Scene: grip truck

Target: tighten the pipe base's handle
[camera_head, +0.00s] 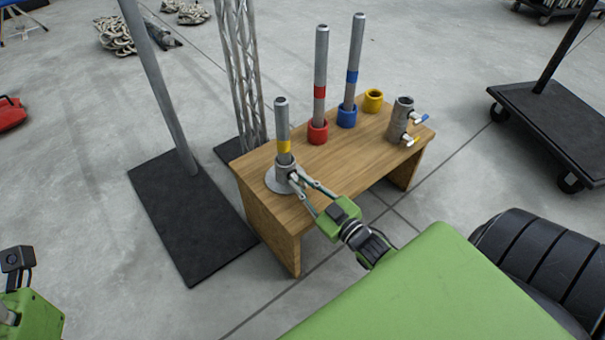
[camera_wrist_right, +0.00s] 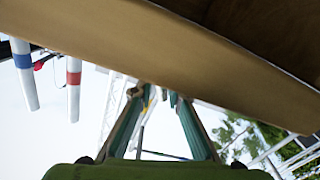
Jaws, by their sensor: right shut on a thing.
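The grey pipe base (camera_head: 271,181) has a round flange and a short collar, and it sits at the near left end of the wooden table. A grey pipe with a yellow band (camera_head: 284,146) stands upright in it. My right gripper (camera_head: 296,177) reaches in from the right at the collar and is shut on the base's small handle, which its fingertips mostly hide. In the right wrist view, the gripper's two fingers (camera_wrist_right: 160,95) converge below the table edge, and the handle cannot be made out. Only a green part of my left arm shows at the lower left; its fingers are out of view.
On the wooden table (camera_head: 345,165) stand a red-banded pipe (camera_head: 320,70) in a red cup, a blue-banded pipe (camera_head: 355,60) in a blue cup, an empty yellow cup (camera_head: 373,100) and a grey fitting (camera_head: 398,120) with handles. A post on a black plate (camera_head: 190,225) stands left of the table.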

